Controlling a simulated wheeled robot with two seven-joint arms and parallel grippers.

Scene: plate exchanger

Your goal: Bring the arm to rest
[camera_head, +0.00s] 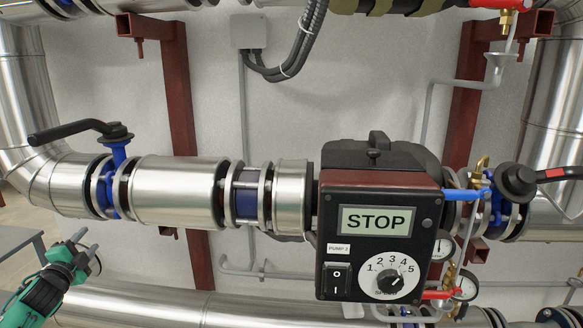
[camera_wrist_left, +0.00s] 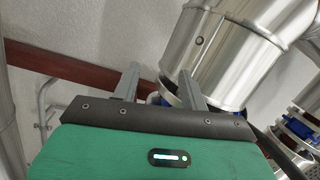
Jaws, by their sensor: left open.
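My left gripper (camera_head: 88,242), green with grey fingers, is at the lower left of the head view, below the horizontal metal pipe (camera_head: 178,192) and apart from it. In the left wrist view the two fingers of my left gripper (camera_wrist_left: 158,78) stand apart with nothing between them. A steel pipe section (camera_wrist_left: 225,50) lies beyond the fingers there. My right gripper does not show in either view.
A blue valve with a black lever (camera_head: 75,132) is above the left gripper. The pump control box (camera_head: 375,245) reads STOP, at centre right. Another pipe (camera_head: 150,304) runs along the bottom. A grey table (camera_head: 15,238) stands at the left edge.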

